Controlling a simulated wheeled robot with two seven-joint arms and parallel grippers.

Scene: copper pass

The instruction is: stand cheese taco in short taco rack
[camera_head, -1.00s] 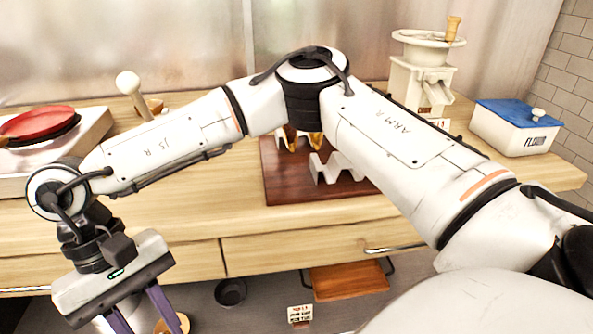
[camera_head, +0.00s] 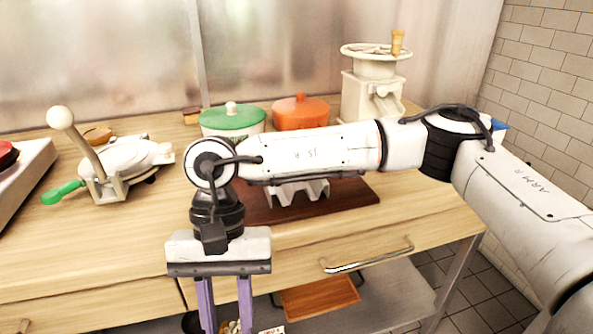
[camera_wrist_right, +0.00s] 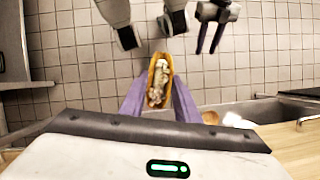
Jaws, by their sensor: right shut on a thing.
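My right gripper (camera_head: 226,318) hangs low in front of the counter in the head view, its purple fingers pointing down. In the right wrist view it is shut on a folded yellow-brown taco (camera_wrist_right: 160,84) with pale filling, held between the fingers. A white zigzag taco rack (camera_head: 297,191) stands on a dark brown board (camera_head: 345,195) on the counter, partly hidden behind my right arm. The gripper is in front of the rack and lower, apart from it. My left gripper (camera_wrist_right: 211,38) shows at the top of the right wrist view, its purple fingers apart and empty.
A tortilla press (camera_head: 120,172) with a green handle stands at left. Green-lidded (camera_head: 232,120) and orange (camera_head: 301,112) pots and a cream grinder (camera_head: 372,95) stand behind my arm. A drawer handle (camera_head: 370,260) juts from the counter front. A wooden board (camera_head: 320,297) lies below.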

